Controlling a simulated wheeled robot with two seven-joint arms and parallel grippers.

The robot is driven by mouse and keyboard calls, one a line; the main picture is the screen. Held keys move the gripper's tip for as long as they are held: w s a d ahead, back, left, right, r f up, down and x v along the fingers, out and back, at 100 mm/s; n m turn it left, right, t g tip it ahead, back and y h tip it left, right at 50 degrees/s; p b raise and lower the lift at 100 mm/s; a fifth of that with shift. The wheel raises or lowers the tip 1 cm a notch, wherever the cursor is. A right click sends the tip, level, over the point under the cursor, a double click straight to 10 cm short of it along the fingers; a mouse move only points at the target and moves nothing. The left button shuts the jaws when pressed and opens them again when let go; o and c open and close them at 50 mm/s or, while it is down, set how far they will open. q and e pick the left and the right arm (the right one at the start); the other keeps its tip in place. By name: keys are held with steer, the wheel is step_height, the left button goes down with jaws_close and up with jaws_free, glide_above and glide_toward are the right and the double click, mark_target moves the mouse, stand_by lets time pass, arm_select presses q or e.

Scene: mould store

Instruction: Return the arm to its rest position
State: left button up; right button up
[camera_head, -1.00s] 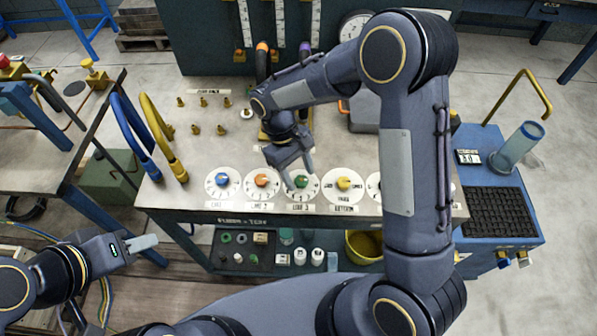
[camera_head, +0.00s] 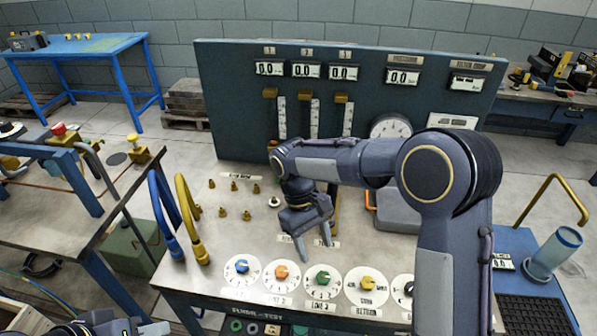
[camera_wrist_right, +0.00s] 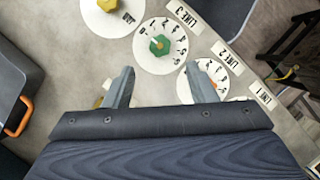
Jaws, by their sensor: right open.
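My right gripper (camera_head: 315,246) is open and empty above the work table (camera_head: 225,262), behind the green-knobbed dial (camera_head: 322,279). Its two fingers also show apart in the right wrist view (camera_wrist_right: 160,88), with nothing between them but the table top and part of a dial. The green knob (camera_wrist_right: 159,45) lies past the fingertips there. My right arm reaches in from the lower right and hides part of the table. Only a small part of my left gripper (camera_head: 147,328) shows at the bottom left edge; its jaws cannot be made out.
A dark panel (camera_head: 230,95) with displays and levers stands behind the table. Blue and yellow hoses (camera_head: 192,222) rise at the table's left. Other dials, blue (camera_head: 242,266), orange (camera_head: 281,271) and yellow (camera_head: 367,283), line the front edge. A grey box (camera_head: 395,210) stands behind my right arm.

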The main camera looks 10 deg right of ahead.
steer(key=s+d+r+m+t+y, duration=0.3)
steer(key=s+d+r+y, duration=0.1)
steer(key=s+d+r, duration=0.35)
steer(key=s+d+m+t+y, duration=0.1)
steer(key=s+d+m+t, duration=0.1)
steer(key=s, duration=0.4)
steer(key=s+d+r+m+t+y, duration=0.1)
steer(key=s+m+t, duration=0.1)
steer(key=s+t, duration=0.2)
steer(key=shift+s+d+m, duration=0.35)
steer(key=shift+s+m, duration=0.05)
steer(key=shift+s, duration=0.8)
